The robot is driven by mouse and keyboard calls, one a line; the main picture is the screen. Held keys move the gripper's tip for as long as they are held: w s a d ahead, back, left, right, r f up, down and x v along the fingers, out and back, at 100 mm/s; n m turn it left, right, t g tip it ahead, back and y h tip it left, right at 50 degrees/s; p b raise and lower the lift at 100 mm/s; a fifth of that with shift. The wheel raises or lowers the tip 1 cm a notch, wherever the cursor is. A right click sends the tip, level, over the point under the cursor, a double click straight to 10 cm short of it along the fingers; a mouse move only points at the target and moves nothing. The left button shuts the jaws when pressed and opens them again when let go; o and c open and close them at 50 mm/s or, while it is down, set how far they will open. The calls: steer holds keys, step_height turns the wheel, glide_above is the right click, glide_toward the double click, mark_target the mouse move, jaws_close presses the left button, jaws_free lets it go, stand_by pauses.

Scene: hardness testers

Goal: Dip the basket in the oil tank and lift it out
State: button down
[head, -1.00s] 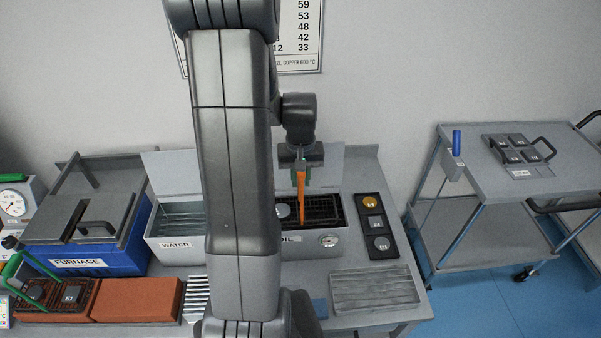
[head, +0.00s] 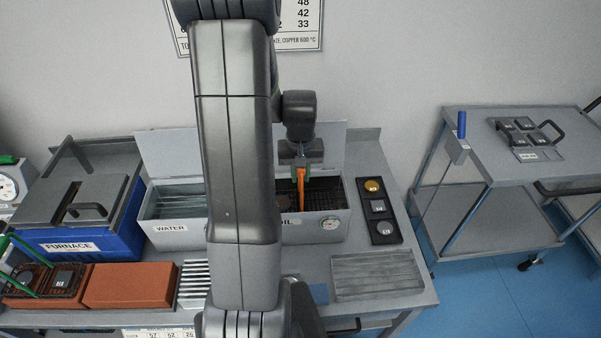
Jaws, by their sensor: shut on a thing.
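The oil tank (head: 331,229) is a grey open box with a dial on its front and a raised lid behind it. Its label is partly hidden by my arm. My gripper (head: 301,168) is over the tank, shut on the upright orange handle (head: 301,181) of the basket. The basket (head: 322,200) is a dark mesh down inside the tank, below the rim. A brownish, darkened round piece (head: 290,210) shows in it. My arm hides the tank's left part, and the basket's depth is hard to tell.
The water tank (head: 167,240) stands left, beside the blue furnace (head: 75,250). A green-handled basket (head: 45,282) rests on bricks. A dark panel with round and square pieces (head: 377,212) lies right of the oil tank, and a ribbed grey block (head: 376,275) in front. A trolley (head: 500,170) stands right.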

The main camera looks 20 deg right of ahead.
steer(key=shift+r, duration=0.15)
steer(key=shift+r+p, duration=0.65)
steer(key=shift+r, duration=0.15)
steer(key=shift+f, duration=0.2)
steer(key=shift+f+b, duration=0.75)
steer(key=shift+b, duration=0.05)
steer(key=shift+r, duration=0.25)
steer(key=shift+r+p, duration=0.65)
steer(key=shift+p, duration=0.05)
steer(key=shift+f, duration=0.1)
